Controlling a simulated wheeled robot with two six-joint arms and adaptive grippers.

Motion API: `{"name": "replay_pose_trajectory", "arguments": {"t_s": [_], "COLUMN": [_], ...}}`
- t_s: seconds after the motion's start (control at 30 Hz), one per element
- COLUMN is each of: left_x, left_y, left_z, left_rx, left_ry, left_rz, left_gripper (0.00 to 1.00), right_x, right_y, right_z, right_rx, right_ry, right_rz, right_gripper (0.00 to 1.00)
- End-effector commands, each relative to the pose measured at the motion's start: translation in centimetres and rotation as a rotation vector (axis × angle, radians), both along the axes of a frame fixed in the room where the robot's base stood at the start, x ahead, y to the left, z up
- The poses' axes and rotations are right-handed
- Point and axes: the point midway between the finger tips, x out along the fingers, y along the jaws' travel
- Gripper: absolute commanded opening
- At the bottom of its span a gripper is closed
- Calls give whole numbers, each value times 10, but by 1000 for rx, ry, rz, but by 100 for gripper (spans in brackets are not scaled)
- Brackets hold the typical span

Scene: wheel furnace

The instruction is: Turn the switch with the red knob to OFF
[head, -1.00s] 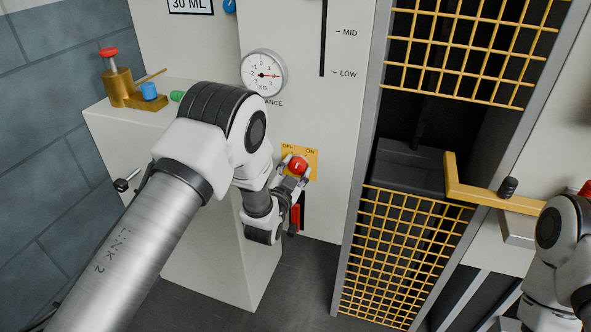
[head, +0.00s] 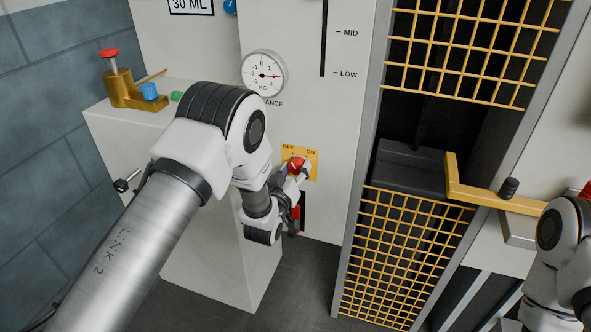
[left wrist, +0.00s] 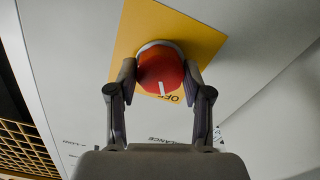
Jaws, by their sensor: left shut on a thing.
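The red knob (head: 296,163) sits on a yellow plate (head: 313,171) marked OFF at left and ON at right, on the white panel. In the left wrist view the red knob (left wrist: 161,71) shows a white pointer line, which lies near the OFF lettering in that view. My left gripper (head: 299,168) is shut on the knob, and its two fingers (left wrist: 160,75) press on opposite sides of it. Part of the plate is hidden by the gripper in the head view. My right gripper is out of view; only part of that arm shows at the right edge.
A round dial gauge (head: 264,74) is above the switch. A brass fixture with a red top (head: 118,88) stands on the ledge at left. A yellow mesh cage (head: 403,250) and a yellow bar handle (head: 490,195) are at right.

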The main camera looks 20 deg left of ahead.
Motion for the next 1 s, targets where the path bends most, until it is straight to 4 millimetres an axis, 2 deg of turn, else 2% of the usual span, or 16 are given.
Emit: {"name": "replay_pose_trajectory", "arguments": {"t_s": [0.23,0.67,0.7,0.77,1.0], "left_x": [0,0,0,0,0], "left_y": [0,0,0,0,0], "left_z": [-1,0,0,0,0], "left_rx": [-70,-82,-82,-82,-81], "left_ry": [3,4,4,4,3], "left_rz": [0,1,1,1,1], "left_gripper": [15,15,53,74,74], "right_x": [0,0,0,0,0], "right_y": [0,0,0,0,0], "right_z": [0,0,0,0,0], "right_rx": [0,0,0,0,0], "right_ry": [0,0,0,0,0], "right_rz": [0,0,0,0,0], "right_gripper": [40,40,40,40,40]}}
